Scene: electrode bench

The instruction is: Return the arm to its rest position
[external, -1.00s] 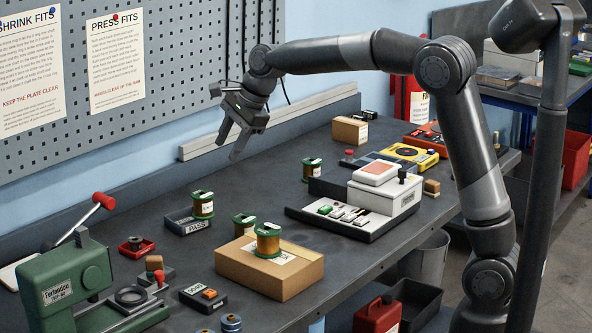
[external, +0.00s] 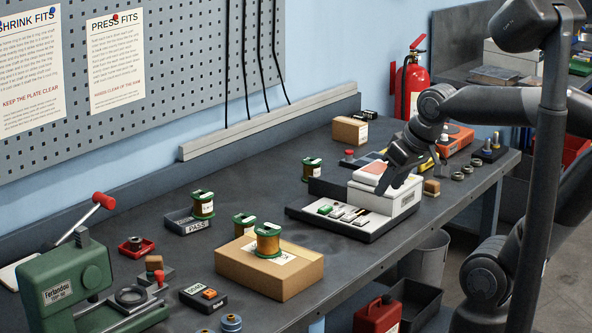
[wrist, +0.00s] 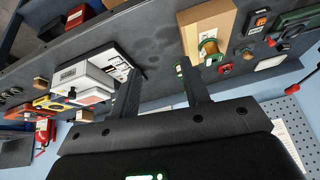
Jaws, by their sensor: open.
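My gripper (external: 392,172) is at the right part of the bench in the external view, in front of and above the white instrument (external: 385,198) with the red-topped lid. It points down and to the left, with the arm folded back toward the right. In the wrist view its two fingers (wrist: 160,85) stand well apart with nothing between them, so it is open and empty. Bare grey bench top shows beyond the fingertips. Part of the white instrument (wrist: 85,80) lies to the left of the fingers in the wrist view.
A cardboard box (external: 270,272) bears a green-and-copper spool (external: 268,241). Other spools (external: 203,204) stand nearby. A green press (external: 68,285) is at the front left, a yellow meter (external: 425,162) behind my gripper. The bench (external: 350,262) has bare room in front of the instrument.

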